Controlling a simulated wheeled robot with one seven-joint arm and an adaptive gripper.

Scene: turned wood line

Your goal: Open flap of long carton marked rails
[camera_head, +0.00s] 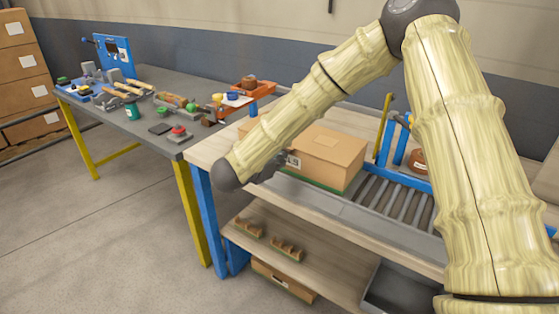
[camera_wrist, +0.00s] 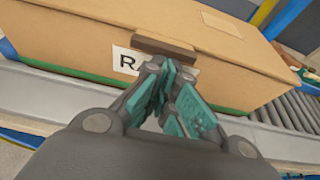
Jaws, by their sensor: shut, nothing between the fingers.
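The long carton (camera_head: 330,158) is brown cardboard and sits on the bench at the near end of the roller track. In the wrist view the carton (camera_wrist: 230,75) fills the upper part. Its white label (camera_wrist: 126,62) shows the start of a word, "RA", and the rest is hidden behind my fingers. A darker brown tab (camera_wrist: 163,47) sits at the top edge above the label. My gripper (camera_wrist: 172,70) is shut and empty, its teal-padded fingertips just below the tab, in front of the label. I cannot tell whether they touch the carton. The top looks closed.
A roller conveyor (camera_head: 400,200) runs right of the carton. A grey table (camera_head: 150,115) with tools and a blue panel stands at the left. A lower shelf (camera_head: 310,265) holds small wooden parts. A grey bin (camera_head: 400,290) is below right.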

